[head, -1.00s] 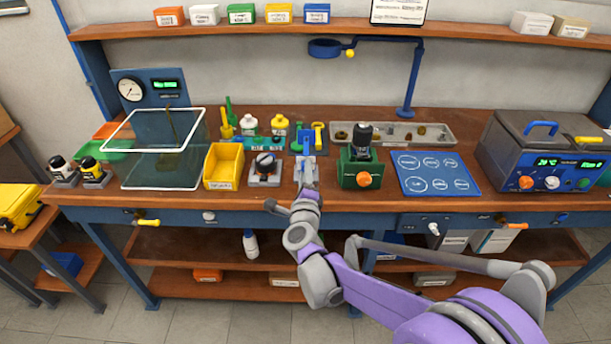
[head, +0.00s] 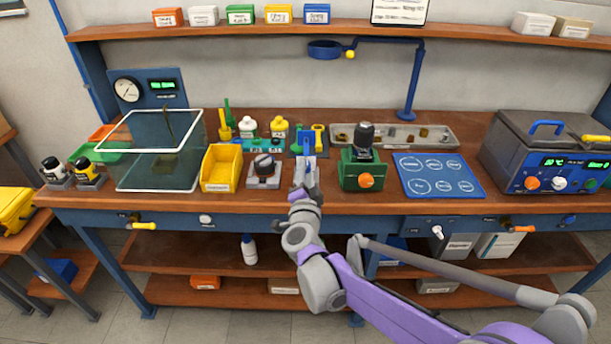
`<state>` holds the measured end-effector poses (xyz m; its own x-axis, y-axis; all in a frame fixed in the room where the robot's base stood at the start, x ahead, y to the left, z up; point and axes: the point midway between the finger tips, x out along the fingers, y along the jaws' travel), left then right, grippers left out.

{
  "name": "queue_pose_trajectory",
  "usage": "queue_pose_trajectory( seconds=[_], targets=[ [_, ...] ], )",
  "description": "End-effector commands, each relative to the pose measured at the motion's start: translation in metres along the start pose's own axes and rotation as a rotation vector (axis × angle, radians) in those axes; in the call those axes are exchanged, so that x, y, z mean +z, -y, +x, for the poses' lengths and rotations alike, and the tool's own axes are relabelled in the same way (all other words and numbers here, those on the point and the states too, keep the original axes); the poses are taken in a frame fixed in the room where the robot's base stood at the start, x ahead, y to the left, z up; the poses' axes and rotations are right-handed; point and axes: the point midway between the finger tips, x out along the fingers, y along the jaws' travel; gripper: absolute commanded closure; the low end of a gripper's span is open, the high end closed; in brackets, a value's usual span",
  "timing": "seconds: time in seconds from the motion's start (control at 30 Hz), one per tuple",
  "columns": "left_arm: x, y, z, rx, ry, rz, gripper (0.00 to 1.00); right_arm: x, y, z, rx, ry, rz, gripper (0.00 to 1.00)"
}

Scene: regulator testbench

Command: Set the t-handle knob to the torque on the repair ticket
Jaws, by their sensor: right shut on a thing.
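My right gripper (head: 305,170) reaches over the front of the bench, among the small tools at its middle. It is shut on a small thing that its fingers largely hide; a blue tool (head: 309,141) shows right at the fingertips. I cannot make out a t-handle knob for certain. A black knob on a small grey block (head: 265,171) stands just left of the gripper. A green fixture (head: 361,171) with an orange knob stands to its right. A framed sheet (head: 398,12) on the shelf is cut off and unreadable. My left gripper is not in view.
A yellow bin (head: 221,168) and a clear-walled box (head: 157,160) stand left. A grey tray (head: 440,142) of small parts lies behind the green fixture. A blue mat (head: 437,176) and a grey machine (head: 550,150) are right. A blue lamp arm (head: 413,80) rises behind.

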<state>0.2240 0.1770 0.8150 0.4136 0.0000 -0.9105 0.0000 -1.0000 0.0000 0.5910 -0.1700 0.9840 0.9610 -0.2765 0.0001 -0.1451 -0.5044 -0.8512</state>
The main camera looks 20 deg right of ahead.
Motion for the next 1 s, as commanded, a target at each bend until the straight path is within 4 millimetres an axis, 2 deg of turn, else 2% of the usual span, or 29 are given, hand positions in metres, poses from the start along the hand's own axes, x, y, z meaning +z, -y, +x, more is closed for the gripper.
queue_pose_trajectory(
  seconds=[0.4,0.97,1.0],
  targets=[
    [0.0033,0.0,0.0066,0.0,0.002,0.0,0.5,0.0003,-0.0002,-0.0003,0.0,0.001,-0.201,1.0],
    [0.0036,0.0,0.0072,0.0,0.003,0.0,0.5,0.0001,0.0001,-0.0002,0.0,0.0,-0.234,1.0],
    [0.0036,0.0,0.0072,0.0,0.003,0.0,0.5,0.0001,0.0001,-0.0002,0.0,0.0,-0.233,0.64]
  ],
)
